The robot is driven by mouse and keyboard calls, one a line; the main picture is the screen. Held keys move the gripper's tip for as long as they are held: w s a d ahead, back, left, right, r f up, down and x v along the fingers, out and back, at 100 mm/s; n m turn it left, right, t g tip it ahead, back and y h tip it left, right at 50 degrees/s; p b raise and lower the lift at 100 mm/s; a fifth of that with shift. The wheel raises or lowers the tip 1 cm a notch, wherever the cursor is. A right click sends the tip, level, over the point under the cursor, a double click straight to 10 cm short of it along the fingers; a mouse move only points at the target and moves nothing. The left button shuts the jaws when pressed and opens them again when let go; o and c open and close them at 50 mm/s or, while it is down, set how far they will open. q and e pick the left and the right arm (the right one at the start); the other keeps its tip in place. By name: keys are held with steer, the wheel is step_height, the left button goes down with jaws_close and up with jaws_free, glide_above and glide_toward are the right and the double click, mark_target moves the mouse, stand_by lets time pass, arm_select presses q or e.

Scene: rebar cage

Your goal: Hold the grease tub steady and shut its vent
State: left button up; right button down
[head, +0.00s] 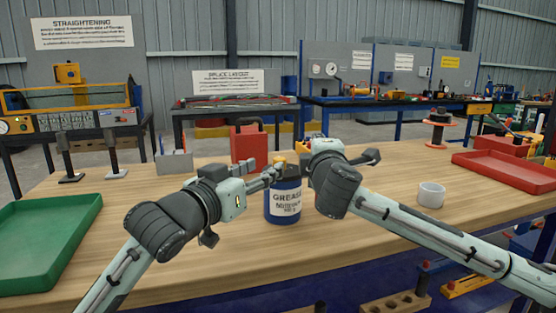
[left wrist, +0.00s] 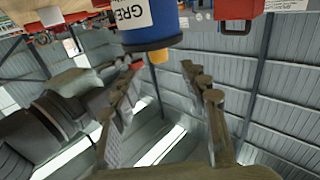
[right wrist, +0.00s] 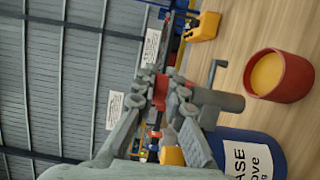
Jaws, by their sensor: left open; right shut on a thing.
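The blue grease tub (head: 284,212) stands upright on the wooden bench with a white label, and a yellow cap (left wrist: 157,78) rises from its top. My left gripper (head: 272,172) is open beside the tub's upper left, its fingers spread in the left wrist view (left wrist: 160,90), apart from the cap. My right gripper (head: 306,165) is at the tub's upper right. The tub (right wrist: 250,150) shows beside those fingers. I cannot make out the vent's position.
A green tray (head: 50,240) lies left and a red tray (head: 510,175) right. A white ring-shaped cup (head: 431,195) stands right of the tub, and a red can (head: 248,146) behind it. A red round container (right wrist: 290,85) shows in the right wrist view. The bench front is mostly clear.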

mark_target(276, 161)
arm_select(q)
steer(key=x, duration=0.7)
steer(key=shift+w+d, duration=0.15)
steer(key=shift+w, duration=0.15)
steer(key=shift+c, duration=0.4)
jaws_close()
